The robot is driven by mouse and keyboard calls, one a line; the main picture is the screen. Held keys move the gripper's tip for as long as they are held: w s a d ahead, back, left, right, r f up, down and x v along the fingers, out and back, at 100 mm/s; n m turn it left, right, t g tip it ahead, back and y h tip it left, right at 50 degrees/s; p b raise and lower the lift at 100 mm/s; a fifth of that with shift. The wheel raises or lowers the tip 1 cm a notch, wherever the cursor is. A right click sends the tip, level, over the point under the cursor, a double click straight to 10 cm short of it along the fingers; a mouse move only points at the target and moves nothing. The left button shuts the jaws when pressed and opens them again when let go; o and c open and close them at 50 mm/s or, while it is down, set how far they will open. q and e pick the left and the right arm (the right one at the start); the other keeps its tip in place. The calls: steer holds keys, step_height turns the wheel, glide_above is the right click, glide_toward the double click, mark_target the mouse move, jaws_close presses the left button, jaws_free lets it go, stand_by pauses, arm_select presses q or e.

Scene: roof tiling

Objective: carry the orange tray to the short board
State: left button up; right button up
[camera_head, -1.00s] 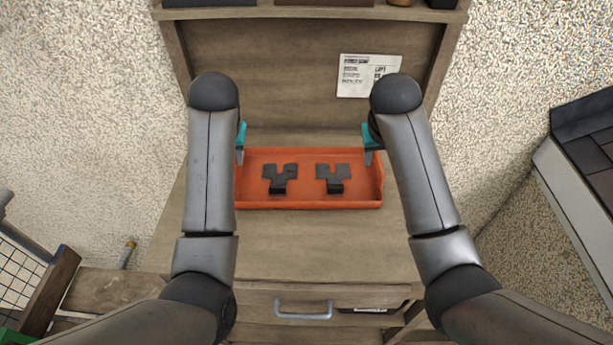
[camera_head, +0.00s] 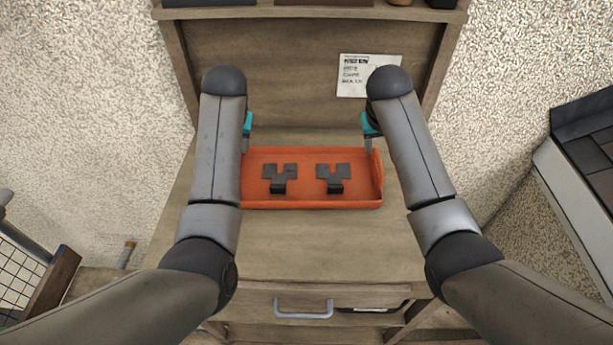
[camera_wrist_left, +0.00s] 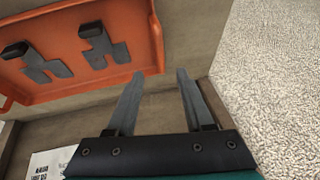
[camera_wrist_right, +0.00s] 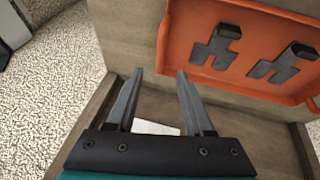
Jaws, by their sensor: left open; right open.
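The orange tray (camera_head: 310,202) lies on the wooden bench top, with two dark Y-shaped pieces (camera_head: 281,177) (camera_head: 333,177) in it. The left wrist view shows its rim end (camera_wrist_left: 152,45), and the right wrist view shows its wall (camera_wrist_right: 163,45). My left gripper (camera_head: 246,150) is at the tray's left end; its open fingers (camera_wrist_left: 158,75) are empty and close to the rim. My right gripper (camera_head: 368,148) is at the tray's right end; its open fingers (camera_wrist_right: 160,73) are empty, close to the rim. I cannot make out the short board.
The wooden bench (camera_head: 320,250) has a back panel with a white paper (camera_head: 366,76) on it and a drawer handle (camera_head: 303,309) at the front. A shelf runs above. A sloped dark-tiled structure (camera_head: 585,150) stands at the right. The bench top in front of the tray is clear.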

mark_target(379, 160)
arm_select(q)
steer(key=shift+x, duration=5.2)
arm_select(e)
steer(key=shift+x, duration=5.2)
arm_select(q)
jaws_close()
arm_select(e)
jaws_close()
